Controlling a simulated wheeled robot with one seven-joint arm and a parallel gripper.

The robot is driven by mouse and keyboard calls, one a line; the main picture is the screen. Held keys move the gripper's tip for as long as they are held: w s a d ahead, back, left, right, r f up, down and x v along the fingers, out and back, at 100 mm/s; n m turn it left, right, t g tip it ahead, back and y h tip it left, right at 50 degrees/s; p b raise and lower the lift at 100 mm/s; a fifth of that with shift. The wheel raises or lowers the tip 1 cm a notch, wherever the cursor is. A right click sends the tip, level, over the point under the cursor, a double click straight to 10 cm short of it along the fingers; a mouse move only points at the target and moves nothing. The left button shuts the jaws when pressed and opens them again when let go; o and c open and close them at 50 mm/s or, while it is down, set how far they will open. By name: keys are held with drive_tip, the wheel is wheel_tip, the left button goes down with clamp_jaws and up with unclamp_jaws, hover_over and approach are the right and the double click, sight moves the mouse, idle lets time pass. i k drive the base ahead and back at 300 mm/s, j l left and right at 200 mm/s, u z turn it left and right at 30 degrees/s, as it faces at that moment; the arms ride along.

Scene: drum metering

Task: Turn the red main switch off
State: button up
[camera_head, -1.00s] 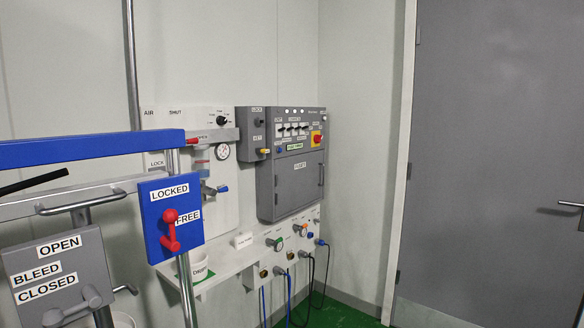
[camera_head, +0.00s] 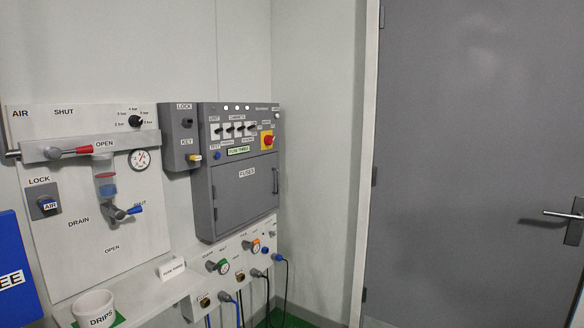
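The red main switch (camera_head: 268,140) is a red rotary knob on a yellow square plate, at the upper right of the grey electrical panel (camera_head: 203,190) on the wall. The knob is too small to read its position for certain. My gripper is not in this view, and nothing covers the switch.
Left of the panel are a grey lock box (camera_head: 180,135) and a white air board (camera_head: 85,255) with a red-handled lever. A shelf below holds a white drips cup (camera_head: 95,309). Cables hang under the sockets. A grey door (camera_head: 470,130) stands at right.

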sight(268, 140)
drive_tip(key=i+l, duration=0.1)
drive_tip(key=i, duration=0.35)
drive_tip(key=i+l, duration=0.15)
drive_tip(key=i, duration=0.3)
drive_tip(key=i+l, duration=0.1)
drive_tip(key=i, duration=0.3)
drive_tip(key=i+l+u, duration=0.25)
drive_tip(key=i+u, duration=0.2)
drive_tip(key=i+l+u, duration=0.45)
drive_tip(key=i+j, duration=0.05)
drive_tip(key=i, duration=0.1)
